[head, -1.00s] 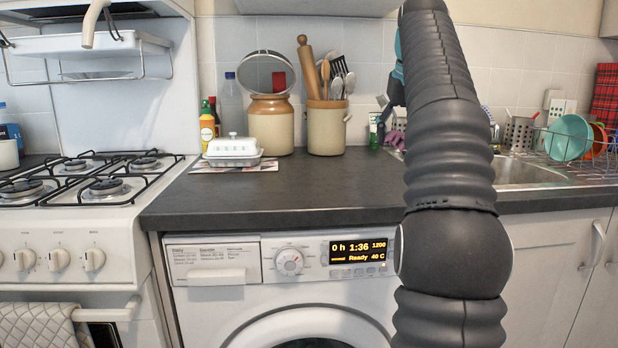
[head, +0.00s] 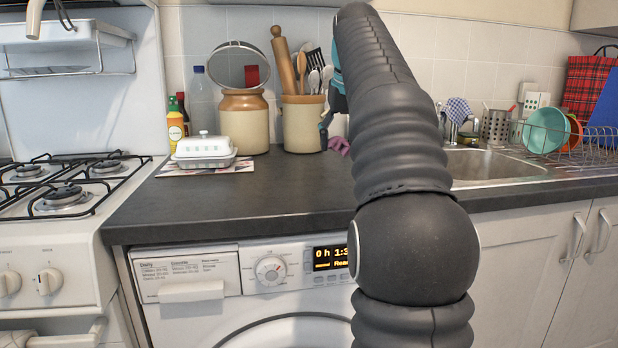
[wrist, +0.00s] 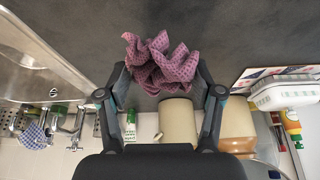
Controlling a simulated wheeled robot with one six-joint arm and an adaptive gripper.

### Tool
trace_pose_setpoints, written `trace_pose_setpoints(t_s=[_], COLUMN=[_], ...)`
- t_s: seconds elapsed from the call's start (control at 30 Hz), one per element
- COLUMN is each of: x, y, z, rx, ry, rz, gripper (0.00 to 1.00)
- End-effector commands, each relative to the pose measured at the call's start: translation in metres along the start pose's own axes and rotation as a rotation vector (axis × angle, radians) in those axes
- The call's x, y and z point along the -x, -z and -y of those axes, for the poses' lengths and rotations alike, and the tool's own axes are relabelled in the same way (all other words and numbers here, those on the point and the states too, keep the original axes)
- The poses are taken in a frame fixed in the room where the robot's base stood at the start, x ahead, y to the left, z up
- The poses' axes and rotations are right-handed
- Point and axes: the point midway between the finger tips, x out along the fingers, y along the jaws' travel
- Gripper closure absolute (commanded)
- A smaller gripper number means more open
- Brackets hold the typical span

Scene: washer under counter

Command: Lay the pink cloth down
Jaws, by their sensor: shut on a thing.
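The pink cloth (wrist: 162,65) is a crumpled, dotted bundle between my gripper's fingertips in the wrist view. My gripper (wrist: 163,80) is shut on it, with one finger at each side. The dark worktop shows behind the cloth; I cannot tell whether the cloth touches it. In the head view a small part of the pink cloth (head: 339,146) shows beside the utensil pot, left of my arm. My arm hides most of the gripper there.
The dark worktop (head: 250,190) is clear in front. The sink (head: 490,165) and a dish rack (head: 590,150) lie to the right; the hob (head: 65,190) is left.

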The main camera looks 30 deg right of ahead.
Motion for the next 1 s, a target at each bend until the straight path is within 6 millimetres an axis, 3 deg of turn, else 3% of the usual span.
trace_pose_setpoints(t_s=[0.2, 0.4, 0.67, 1.0], x=[-0.027, -0.039, -0.063, -0.074], y=[-0.007, -0.01, -0.021, -0.024], z=[0.043, 0.065, 0.068, 0.068], rx=[0.004, 0.0, -0.002, -0.001], ry=[0.001, 0.0, -0.001, -0.001], rz=[0.001, 0.0, 0.001, -0.001], gripper=[0.72, 0.72, 0.72, 0.72])
